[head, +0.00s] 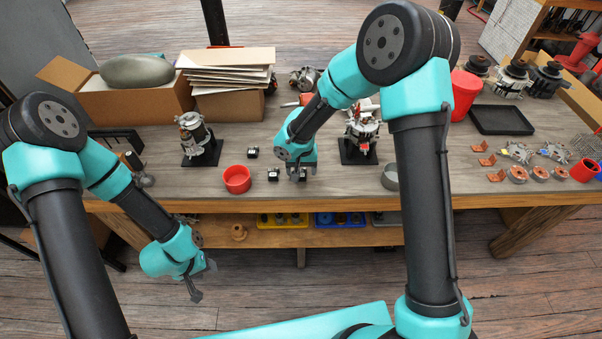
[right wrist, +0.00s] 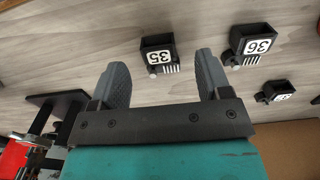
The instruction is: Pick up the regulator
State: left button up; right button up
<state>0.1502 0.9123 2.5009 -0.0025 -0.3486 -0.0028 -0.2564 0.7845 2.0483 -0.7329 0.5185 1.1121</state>
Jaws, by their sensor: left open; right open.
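Several small black boxes that look like regulators lie on the bench. One, labelled 35 (right wrist: 157,53), lies between and just beyond the fingertips of my right gripper (right wrist: 161,66) in the right wrist view. In the head view this box (head: 302,175) is partly hidden under my right gripper. A second, labelled 36 (right wrist: 250,44), lies beside it and shows in the head view too (head: 273,175). A third (head: 252,152) lies further back; its label is hard to read. My right gripper is open and empty. My left gripper (head: 204,281) is open and empty, in front of the bench and below its top.
A red cup (head: 237,179) stands left of the boxes. Alternators on black stands (head: 201,152) are on both sides of them. A grey ring (head: 390,177) lies to the right. A black tray (head: 500,120) and copper-coloured parts lie further right.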

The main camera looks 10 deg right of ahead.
notch_tip(320, 180, down, 2)
dwell(0.5)
jog(key=c, duration=1)
jog(key=shift+r, duration=0.1)
jog(key=shift+r, duration=0.5)
notch_tip(320, 180, up, 3)
jog(key=shift+f, duration=0.15)
jog(key=s+a+r, duration=0.1)
jog(key=s+a, duration=0.2)
jog(key=s, duration=1.2)
jog(key=shift+s+a, duration=0.15)
jog(key=shift+s, duration=0.2)
